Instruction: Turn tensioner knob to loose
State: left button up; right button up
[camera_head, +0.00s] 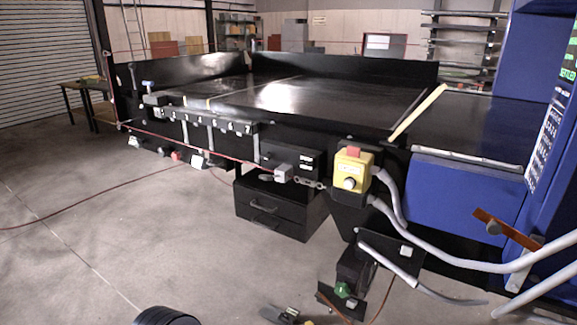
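No knob is readably labelled as the tensioner, so I cannot tell which one it is. A green knob (343,290) sits on a dark box low under the conveyor's near edge. A small red knob (176,155) is under the conveyor's left part. A blue-topped handle (147,85) stands at the far left end. A grey and black piece (285,315), cut off at the bottom edge, may be part of a gripper; its fingers are unclear. No gripper visibly touches a knob.
The black conveyor bed (290,95) fills the middle. A red cord (200,150) runs along its side. Grey conduits (440,232) bend around the lower right beside the blue machine (470,190). A black drawer cabinet (280,208) stands below. Floor (70,235) is clear at left.

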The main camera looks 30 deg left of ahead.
aim_at(268, 156)
jog(key=u, duration=1.25)
jog(key=i+u, duration=0.35)
jog(key=i+l+u, duration=0.15)
jog(key=i+u, duration=0.2)
jog(key=i, duration=0.05)
